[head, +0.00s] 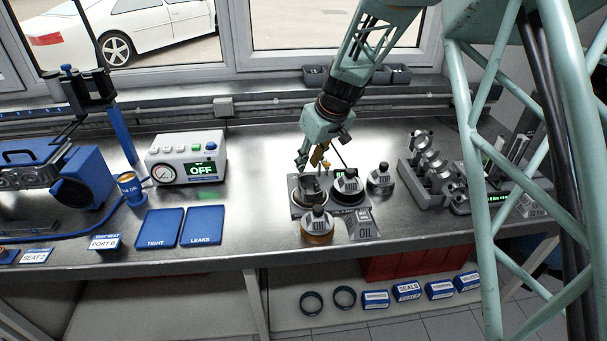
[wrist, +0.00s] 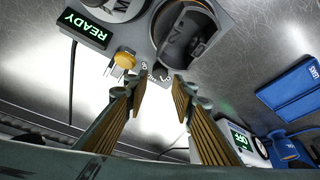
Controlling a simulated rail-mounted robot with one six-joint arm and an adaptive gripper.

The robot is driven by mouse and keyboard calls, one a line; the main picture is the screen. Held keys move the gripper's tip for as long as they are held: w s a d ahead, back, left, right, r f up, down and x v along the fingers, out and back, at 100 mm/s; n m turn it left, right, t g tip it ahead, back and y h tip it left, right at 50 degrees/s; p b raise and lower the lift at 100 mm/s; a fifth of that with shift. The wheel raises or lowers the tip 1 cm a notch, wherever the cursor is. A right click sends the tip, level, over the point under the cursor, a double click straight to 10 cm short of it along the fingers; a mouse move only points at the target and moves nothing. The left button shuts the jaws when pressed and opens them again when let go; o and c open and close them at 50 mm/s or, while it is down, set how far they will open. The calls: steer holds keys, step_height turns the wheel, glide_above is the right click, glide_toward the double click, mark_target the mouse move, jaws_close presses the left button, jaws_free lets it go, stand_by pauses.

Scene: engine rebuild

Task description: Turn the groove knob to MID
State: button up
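The groove knob appears to be the small yellow knob (wrist: 124,60) in the wrist view, on the grey machine beside its green READY display (wrist: 85,28). Small white letters beside it are too small to read, and its setting cannot be told. My gripper (wrist: 158,88) is open and empty in the wrist view. Its two ribbed fingers are apart, with the knob beyond the left fingertip and not between them. In the head view my gripper (head: 312,160) hangs over the back of the grey machine (head: 297,210) and partly covers it.
Oil containers, one an amber-based jar (head: 317,232), stand in front of the machine, and a dark-lidded pot (head: 380,178) is to its right. A metal rack (head: 437,170) is farther right. A white tester reading OFF (head: 186,157) and blue mats (head: 159,228) are left. Bare bench lies between.

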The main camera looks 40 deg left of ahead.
steer(key=shift+x, duration=3.2)
steer(key=shift+c, duration=0.7)
steer(key=c, duration=0.4)
